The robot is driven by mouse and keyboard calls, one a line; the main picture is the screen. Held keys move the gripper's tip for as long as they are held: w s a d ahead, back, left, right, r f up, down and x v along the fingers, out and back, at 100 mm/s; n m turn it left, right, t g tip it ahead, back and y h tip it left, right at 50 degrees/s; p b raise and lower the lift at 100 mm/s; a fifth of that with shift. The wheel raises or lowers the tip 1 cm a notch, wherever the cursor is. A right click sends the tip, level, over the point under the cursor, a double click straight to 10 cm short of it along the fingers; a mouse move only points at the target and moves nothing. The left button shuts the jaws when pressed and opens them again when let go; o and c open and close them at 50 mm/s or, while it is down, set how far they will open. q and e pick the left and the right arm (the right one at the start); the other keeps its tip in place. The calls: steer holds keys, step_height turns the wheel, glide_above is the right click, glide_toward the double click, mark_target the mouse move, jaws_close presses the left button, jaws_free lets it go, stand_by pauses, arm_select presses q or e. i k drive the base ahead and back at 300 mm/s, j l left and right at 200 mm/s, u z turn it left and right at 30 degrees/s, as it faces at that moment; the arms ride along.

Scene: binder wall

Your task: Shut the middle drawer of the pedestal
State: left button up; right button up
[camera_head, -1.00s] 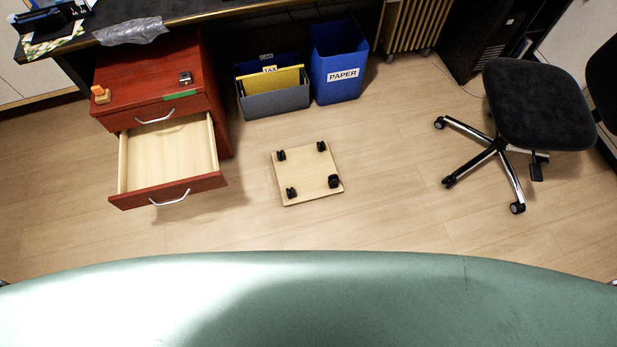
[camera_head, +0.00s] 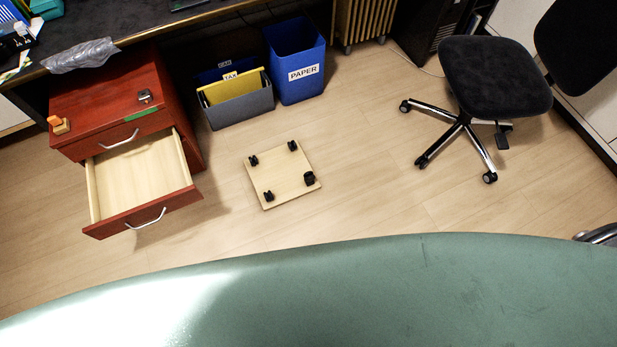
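The red-brown pedestal (camera_head: 90,88) stands at the left, partly under the desk. Its top drawer (camera_head: 120,137) is shut. The drawer below it (camera_head: 145,213) is pulled far out toward me, with a pale wooden inside that looks empty and a silver bar handle (camera_head: 146,218) on its red front. Anything lower on the pedestal is hidden beneath this open drawer.
A pale board with black casters (camera_head: 283,178) lies on the floor right of the drawer. A file box (camera_head: 240,108) and blue paper bin (camera_head: 297,62) stand behind it. An office chair (camera_head: 490,80) is at the right. Floor between board and chair is clear.

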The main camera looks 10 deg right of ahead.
mark_target(130, 184)
steer(key=u, duration=1.45)
